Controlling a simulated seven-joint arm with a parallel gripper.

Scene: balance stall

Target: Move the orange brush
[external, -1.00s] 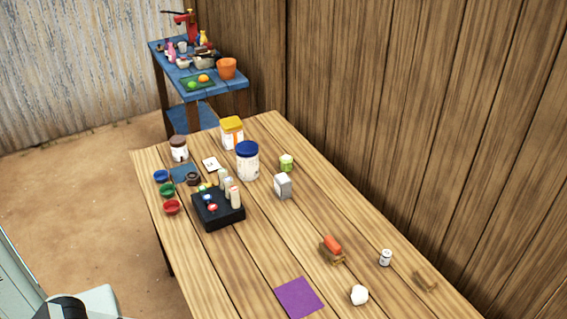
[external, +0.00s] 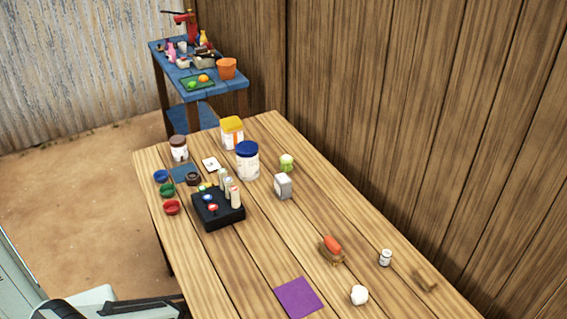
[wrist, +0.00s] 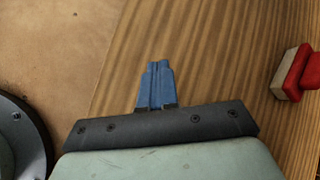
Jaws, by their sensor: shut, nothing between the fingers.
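The orange brush (external: 332,244) lies on a brown wooden piece on the right part of the wooden table in the external view. In the wrist view, a red block with a pale wooden face (wrist: 300,72) shows at the right edge, partly cut off; I cannot tell if it is the same brush. My gripper (wrist: 155,66) has its blue fingers together and empty, over the table near its edge, apart from the red block. Its fingers are not visible in the external view, where only part of my arm shows at the bottom left.
A purple square (external: 298,298) and a white lump (external: 359,295) lie near the brush. A small white jar (external: 385,258) and a brown block (external: 426,279) are to its right. A black tray (external: 218,211), jars and coloured bowls stand farther back. A plank wall borders the right side.

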